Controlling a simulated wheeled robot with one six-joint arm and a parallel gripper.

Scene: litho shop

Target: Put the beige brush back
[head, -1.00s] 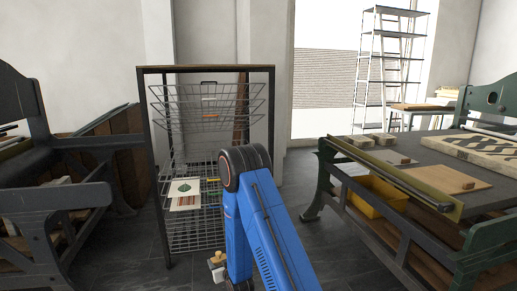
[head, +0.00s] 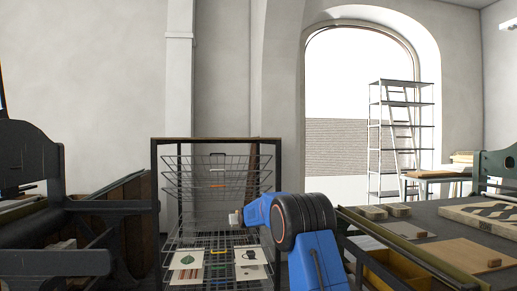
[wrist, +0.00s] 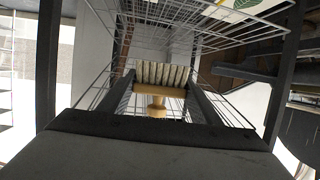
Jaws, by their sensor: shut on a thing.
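The beige brush (wrist: 162,74), with pale ribbed bristles and a turned wooden handle, is held between the two dark fingers of my gripper (wrist: 162,88) in the wrist view. The handle points back toward my palm. In the head view my blue arm reaches left in front of the wire drying rack (head: 216,141). A small pale shape (head: 236,218) shows at the arm's end there, too small to tell brush from gripper. The rack's wire shelves also show close beyond the brush in the wrist view (wrist: 200,35).
Prints (head: 187,260) lie on a lower rack shelf beside my arm. A dark press (head: 30,165) stands at the left. At the right are a worktable with wooden blocks (head: 480,258) and a yellow bin (head: 405,270). A metal shelf (head: 402,120) stands farther back.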

